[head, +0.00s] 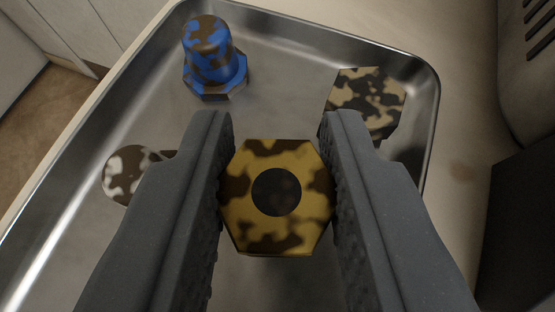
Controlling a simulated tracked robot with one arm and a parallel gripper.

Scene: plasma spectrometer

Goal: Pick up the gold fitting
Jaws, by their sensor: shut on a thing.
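The gold fitting (310,212) is a hexagonal piece with brown blotches and a dark round centre. It sits between the two dark grey fingers of my gripper (276,190), which are shut on its left and right sides. Its top face points up at the camera. I cannot tell whether it touches the tray below or is held above it.
A metal tray (290,45) with raised rims lies below. In it are a blue and brown blotched fitting (213,62) at the back left, a tan and black hexagonal piece (366,100) at the right, and a white and brown round piece (127,172) at the left, partly hidden.

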